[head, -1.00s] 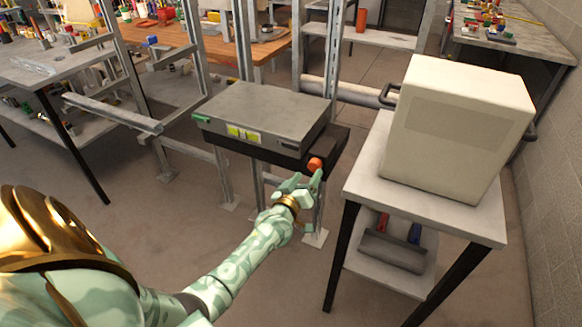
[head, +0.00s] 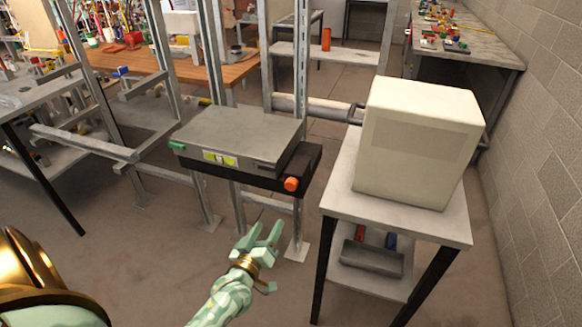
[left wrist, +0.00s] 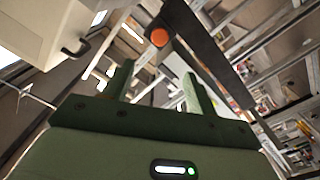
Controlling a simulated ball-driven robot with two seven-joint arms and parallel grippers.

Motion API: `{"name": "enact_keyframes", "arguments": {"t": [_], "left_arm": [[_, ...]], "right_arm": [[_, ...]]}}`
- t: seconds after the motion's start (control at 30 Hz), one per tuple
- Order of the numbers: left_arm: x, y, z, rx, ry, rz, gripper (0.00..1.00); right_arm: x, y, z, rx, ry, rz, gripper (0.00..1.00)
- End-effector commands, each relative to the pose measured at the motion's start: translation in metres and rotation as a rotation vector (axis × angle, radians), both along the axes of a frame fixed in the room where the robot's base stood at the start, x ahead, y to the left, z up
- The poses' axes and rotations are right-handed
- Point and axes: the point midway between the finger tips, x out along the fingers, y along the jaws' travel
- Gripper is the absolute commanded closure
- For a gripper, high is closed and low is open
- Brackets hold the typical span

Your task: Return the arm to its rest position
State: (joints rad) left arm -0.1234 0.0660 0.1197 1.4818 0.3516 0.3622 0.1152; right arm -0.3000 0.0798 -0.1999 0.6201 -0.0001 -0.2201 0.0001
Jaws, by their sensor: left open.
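My left gripper (head: 262,236) is open and empty, below and in front of the grey heater unit (head: 240,133). It is apart from the unit. The unit lies flat on a black base (head: 255,176) with an orange knob (head: 291,184) at its front right corner. In the left wrist view the two fingers (left wrist: 158,95) stand apart with nothing between them, and the orange knob (left wrist: 159,37) shows beyond them. My right gripper is not in view.
A white-topped stand (head: 340,195) with a large cream box (head: 418,140) is to the right. Metal frame posts (head: 301,60) rise behind the unit. A cluttered table (head: 40,105) is at the left. The floor (head: 150,250) around my gripper is clear.

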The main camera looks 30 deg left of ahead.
Motion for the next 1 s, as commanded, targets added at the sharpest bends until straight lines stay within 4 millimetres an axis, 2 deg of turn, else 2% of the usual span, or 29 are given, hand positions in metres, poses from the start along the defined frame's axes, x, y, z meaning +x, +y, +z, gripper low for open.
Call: {"name": "enact_keyframes", "arguments": {"t": [0.17, 0.27, 0.37, 0.47, 0.5, 0.57, 0.6, 0.67, 0.7, 0.83, 0.9, 1.0], "left_arm": [[0.000, 0.000, 0.000, 0.002, 0.001, -0.001, 0.43], [0.000, -0.003, -0.011, 0.039, 0.055, -0.020, 0.43], [-0.010, -0.015, -0.054, 0.106, 0.203, -0.071, 0.43], [-0.040, -0.035, -0.123, 0.187, 0.422, -0.161, 0.43], [-0.059, -0.044, -0.154, 0.222, 0.519, -0.205, 0.43], [-0.093, -0.057, -0.197, 0.271, 0.663, -0.277, 0.43], [-0.119, -0.064, -0.223, 0.302, 0.755, -0.325, 0.43], [-0.162, -0.074, -0.258, 0.347, 0.889, -0.402, 0.43], [-0.192, -0.079, -0.278, 0.376, 0.974, -0.454, 0.43], [-0.296, -0.090, -0.327, 0.458, 1.229, -0.619, 0.43], [-0.349, -0.092, -0.342, 0.490, 1.340, -0.699, 0.43], [-0.408, -0.093, -0.352, 0.517, 1.451, -0.783, 0.43]], "right_arm": [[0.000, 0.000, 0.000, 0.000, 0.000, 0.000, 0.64], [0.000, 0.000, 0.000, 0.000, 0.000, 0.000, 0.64], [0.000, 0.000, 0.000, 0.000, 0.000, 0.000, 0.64], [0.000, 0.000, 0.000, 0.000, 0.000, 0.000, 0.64], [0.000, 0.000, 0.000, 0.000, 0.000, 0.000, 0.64], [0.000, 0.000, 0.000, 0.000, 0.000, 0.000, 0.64], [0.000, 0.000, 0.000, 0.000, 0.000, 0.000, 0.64], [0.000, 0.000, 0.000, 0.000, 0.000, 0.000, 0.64], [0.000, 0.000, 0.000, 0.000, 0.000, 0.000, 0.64], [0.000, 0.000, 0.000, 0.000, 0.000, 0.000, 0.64], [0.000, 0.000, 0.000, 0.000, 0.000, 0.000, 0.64], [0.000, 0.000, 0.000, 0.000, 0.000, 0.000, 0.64]]}}
